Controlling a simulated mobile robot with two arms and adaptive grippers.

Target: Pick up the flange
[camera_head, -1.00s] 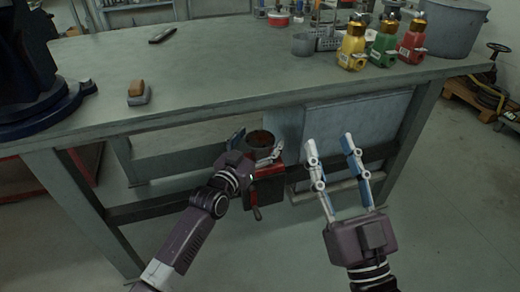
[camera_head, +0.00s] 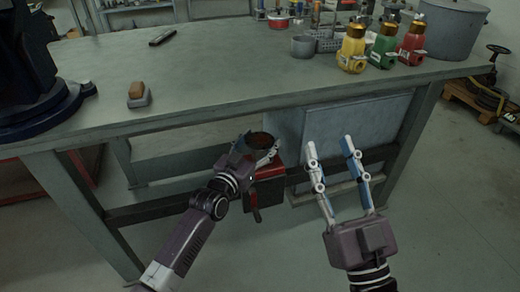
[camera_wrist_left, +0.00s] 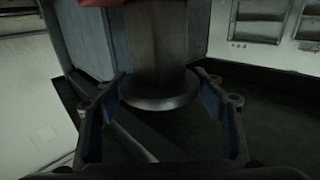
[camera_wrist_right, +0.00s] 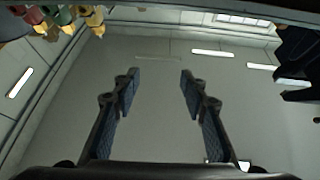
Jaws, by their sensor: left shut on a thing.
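The flange (camera_head: 262,138), a grey round part with a rusty brown top, is at the vise (camera_head: 268,187) in front of the bench. My left gripper (camera_head: 259,151) is shut on it, with one finger on each side. In the left wrist view the flange (camera_wrist_left: 158,55) is a dark grey cylinder with a wider rim, between my left fingertips (camera_wrist_left: 160,82). Its contact with the vise is hidden. My right gripper (camera_head: 328,143) is open and empty, to the right of the flange; its spread fingers also show in the right wrist view (camera_wrist_right: 160,75).
The bench top (camera_head: 220,85) is above and behind the flange. A grey panel (camera_head: 350,128) hangs close behind my right fingers. Yellow (camera_head: 353,47), green (camera_head: 382,48) and red (camera_head: 411,42) valves stand on the bench at the right, near a large pot (camera_head: 454,28).

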